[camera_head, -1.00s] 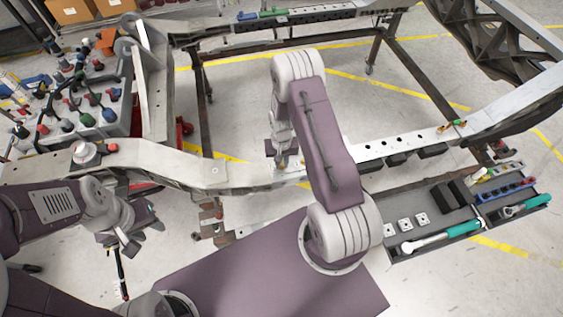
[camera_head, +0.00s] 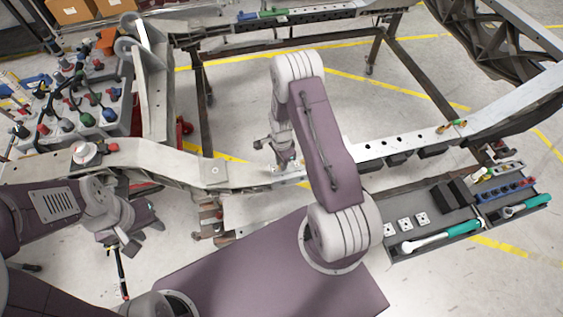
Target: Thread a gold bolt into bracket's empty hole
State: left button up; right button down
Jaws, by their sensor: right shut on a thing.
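My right gripper (camera_head: 284,162) points down over the front rail (camera_head: 214,172), partly behind my own forearm. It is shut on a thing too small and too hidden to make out. A pale metal bracket plate (camera_head: 288,170) lies on the rail at its fingertips. I cannot tell which of its holes is empty, nor whether the held thing touches it. No gold bolt shows clearly. My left gripper (camera_head: 122,246) is at the lower left, away from the rail, with its fingers apart.
A perforated silver beam (camera_head: 400,141) runs to the right, with a small orange-and-green item (camera_head: 452,126) on it. A grey tool tray (camera_head: 434,242) holds square plates, black blocks and a ratchet (camera_head: 440,236). A crowded fixture block (camera_head: 70,118) stands at left.

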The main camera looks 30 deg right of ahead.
jog(key=shift+m, duration=0.5)
jog(key=c, duration=1.3)
grip_release()
jog(key=shift+o, duration=0.2)
notch_tip(320, 180, up, 9)
jog(key=p, duration=0.7)
